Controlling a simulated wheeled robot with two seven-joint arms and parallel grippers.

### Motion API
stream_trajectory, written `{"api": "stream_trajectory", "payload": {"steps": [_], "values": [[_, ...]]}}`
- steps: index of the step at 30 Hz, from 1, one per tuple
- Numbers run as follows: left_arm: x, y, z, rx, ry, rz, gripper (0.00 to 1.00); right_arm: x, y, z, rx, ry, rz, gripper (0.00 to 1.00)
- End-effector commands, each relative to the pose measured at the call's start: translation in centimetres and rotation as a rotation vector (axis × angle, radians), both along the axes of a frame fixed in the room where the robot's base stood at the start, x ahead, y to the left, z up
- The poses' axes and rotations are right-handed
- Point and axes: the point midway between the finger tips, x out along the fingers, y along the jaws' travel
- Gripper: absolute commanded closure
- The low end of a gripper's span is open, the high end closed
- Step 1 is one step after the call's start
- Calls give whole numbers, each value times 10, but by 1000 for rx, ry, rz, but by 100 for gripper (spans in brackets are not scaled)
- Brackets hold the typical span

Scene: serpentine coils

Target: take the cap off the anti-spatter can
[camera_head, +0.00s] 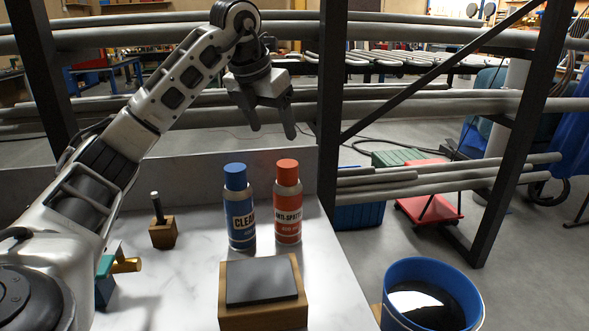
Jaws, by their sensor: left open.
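The anti-spatter can (288,216) stands upright on the white table, red and grey with a white label band. Its orange-red cap (287,172) sits on top. My left gripper (272,134) is open and empty, fingers pointing down, above the can and apart from the cap. A blue can (240,215) with a blue cap (235,177) and a label reading "CLEAN" stands just left of the anti-spatter can. My right gripper is not in view.
A wooden block with a dark grey pad (261,281) lies in front of the cans. A small wooden holder (163,234) with a dark upright tool stands left. A blue bucket (390,284) is at the lower right, beyond the table edge. Dark posts and grey pipes stand behind.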

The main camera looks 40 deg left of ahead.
Motion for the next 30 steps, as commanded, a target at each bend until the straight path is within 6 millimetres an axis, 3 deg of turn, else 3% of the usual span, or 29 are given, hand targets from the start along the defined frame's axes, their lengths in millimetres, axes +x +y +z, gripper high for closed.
{"api": "stream_trajectory", "payload": {"steps": [1,7,16,24,30], "values": [[4,1,-13,1,6,1,31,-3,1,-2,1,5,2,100],[19,2,-47,0,5,1,31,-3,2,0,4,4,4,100],[29,2,-68,0,3,-1,31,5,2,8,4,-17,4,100],[45,1,-102,0,2,-1,31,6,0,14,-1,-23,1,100],[47,1,-108,0,0,-1,31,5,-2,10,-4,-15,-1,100]]}}
